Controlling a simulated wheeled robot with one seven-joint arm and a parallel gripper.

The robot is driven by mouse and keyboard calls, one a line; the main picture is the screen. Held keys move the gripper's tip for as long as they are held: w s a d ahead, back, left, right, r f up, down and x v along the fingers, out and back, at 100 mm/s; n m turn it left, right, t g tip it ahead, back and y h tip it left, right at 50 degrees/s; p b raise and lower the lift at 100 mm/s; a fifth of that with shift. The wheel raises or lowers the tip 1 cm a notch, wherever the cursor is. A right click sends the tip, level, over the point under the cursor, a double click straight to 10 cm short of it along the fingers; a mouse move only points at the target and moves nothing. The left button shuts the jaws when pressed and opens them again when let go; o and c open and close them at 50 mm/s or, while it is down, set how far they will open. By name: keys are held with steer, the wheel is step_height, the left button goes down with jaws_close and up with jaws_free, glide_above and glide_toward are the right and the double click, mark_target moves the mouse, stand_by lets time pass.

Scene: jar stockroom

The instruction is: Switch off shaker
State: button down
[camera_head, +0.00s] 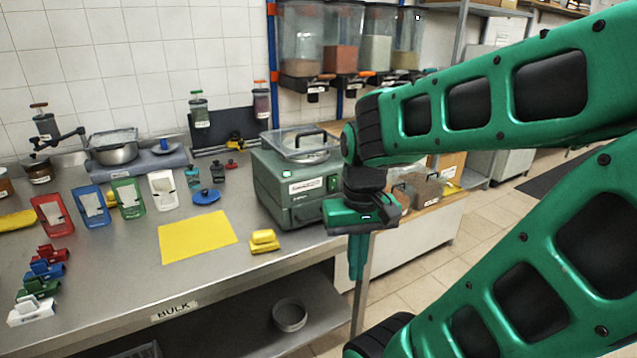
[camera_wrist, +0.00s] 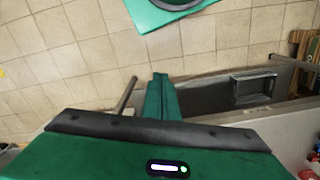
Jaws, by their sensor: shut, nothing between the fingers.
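The shaker looks to be the green-grey box (camera_head: 283,192) with a clear lid at the right end of the steel bench. Its front carries a white label and a small green switch (camera_head: 333,183); the switch's position is too small to read. My gripper (camera_head: 356,276) points down just right of the box, past the bench's end, with its fingers together and empty. In the wrist view the shut fingers (camera_wrist: 160,80) show above tiled floor. The shaker cannot be made out in the wrist view.
Clear dispensers (camera_head: 340,45) hang behind the shaker. A lower shelf holds a round pan (camera_head: 290,315). Tiled floor lies open at right.

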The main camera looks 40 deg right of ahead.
mark_target(337, 180)
steer(key=shift+a, duration=0.1)
steer(key=w+d+r+m+t+h, duration=0.2)
steer(key=w+d+r+m+h, duration=0.1)
steer(key=w+d+m, duration=0.3)
steer(key=w+d+r+m+t+h, duration=0.3)
steer(key=w+d+m, duration=0.3)
steer(key=w+d, duration=0.5)
steer(key=shift+w+r+m, duration=0.4)
steer(key=shift+w+r, duration=0.5)
steer(key=shift+w, duration=0.2)
steer(key=shift+d+f, duration=0.1)
steer(key=shift+f, duration=0.05)
steer(key=shift+w+d+f, duration=0.95)
steer(key=shift+w+f, duration=0.2)
steer(key=shift+w, duration=0.15)
steer(key=shift+w+d+f, duration=0.95)
steer(key=shift+w+f, duration=0.25)
steer(key=shift+w, duration=0.1)
steer(key=shift+w+d+f, duration=0.95)
steer(key=shift+w+f, duration=0.2)
steer(key=shift+w, duration=0.15)
